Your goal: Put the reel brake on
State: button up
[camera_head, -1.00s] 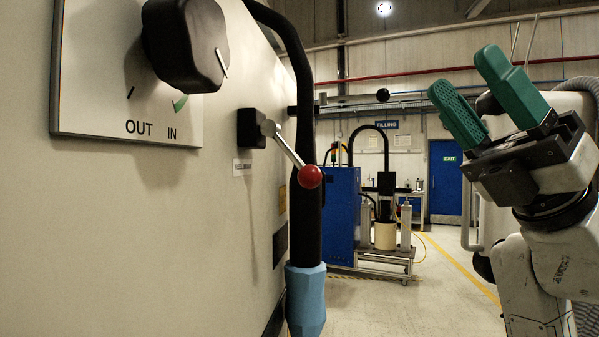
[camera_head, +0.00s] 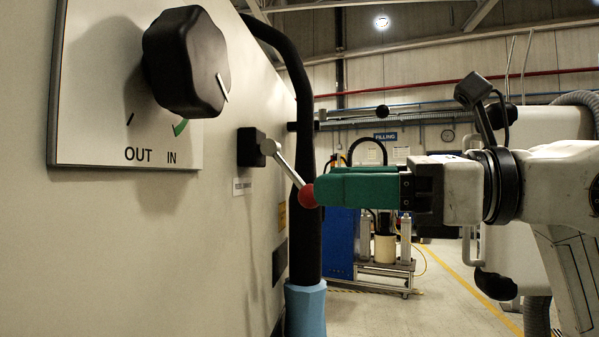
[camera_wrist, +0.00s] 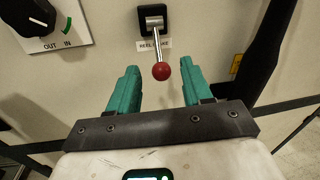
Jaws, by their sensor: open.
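The reel brake is a short metal lever (camera_head: 287,165) with a red ball knob (camera_head: 307,196), on a black mount (camera_head: 251,147) on the pale panel. In the head view it slopes down and to the right. In the wrist view my gripper (camera_wrist: 158,80) is open, with a finger on each side of the knob and gaps between. The label (camera_wrist: 154,44) is partly covered by the lever.
A black knob (camera_head: 187,62) on an OUT/IN plate (camera_head: 80,150) is at upper left, its mark towards IN. A thick black hose (camera_head: 306,245) with a blue sleeve (camera_head: 305,309) runs down right of the lever, close to my gripper. Floor at lower right is free.

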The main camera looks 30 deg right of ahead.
aim_at(300, 183)
jog(key=shift+p+x, duration=0.6)
jog(key=shift+x, duration=2.1)
jog(key=shift+s, duration=0.1)
jog(key=shift+c, duration=0.3)
grip_shut()
